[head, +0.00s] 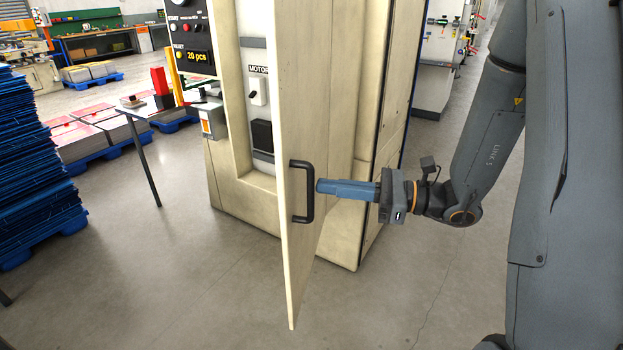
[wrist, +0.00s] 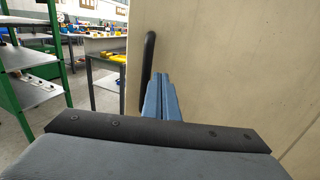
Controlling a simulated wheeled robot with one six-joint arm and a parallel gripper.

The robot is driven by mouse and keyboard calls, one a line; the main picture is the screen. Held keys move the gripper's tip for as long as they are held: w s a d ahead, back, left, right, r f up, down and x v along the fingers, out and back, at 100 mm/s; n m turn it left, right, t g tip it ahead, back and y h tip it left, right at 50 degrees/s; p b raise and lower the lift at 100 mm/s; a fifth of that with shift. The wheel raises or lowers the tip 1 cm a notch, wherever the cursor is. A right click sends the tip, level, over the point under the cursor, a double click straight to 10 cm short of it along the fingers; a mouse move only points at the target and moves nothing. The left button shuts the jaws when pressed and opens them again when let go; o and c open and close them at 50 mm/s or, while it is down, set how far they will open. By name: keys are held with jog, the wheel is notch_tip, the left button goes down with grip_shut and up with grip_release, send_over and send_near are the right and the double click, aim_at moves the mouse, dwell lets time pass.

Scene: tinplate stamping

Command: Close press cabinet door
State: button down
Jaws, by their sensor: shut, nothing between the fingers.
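The cream press cabinet door (head: 305,120) stands open, swung out from the cabinet and pointing toward me in the head view. Its black bar handle (head: 309,191) is upright near the free edge. My gripper (head: 320,187) is shut and empty, its blue fingers pointing left with the tips just right of the handle. In the wrist view the shut fingers (wrist: 160,88) point forward along the door face (wrist: 225,60), and the handle (wrist: 147,72) rises just left of the tips. I cannot tell whether they touch it or the door.
The cream press cabinet (head: 240,190) stands behind the door, with a motor switch (head: 258,91) inside. A tall stack of blue sheets (head: 35,150) is at the left, and a small table (head: 148,106) stands behind it. The floor in front is clear.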

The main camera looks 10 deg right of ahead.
aim_at(295, 183)
jog(key=p+x, duration=0.1)
jog(key=x, duration=0.2)
jog(key=shift+a, duration=0.35)
jog(key=shift+w+a+p, duration=0.25)
jog(key=shift+a+p, duration=0.1)
jog(key=shift+a, duration=0.05)
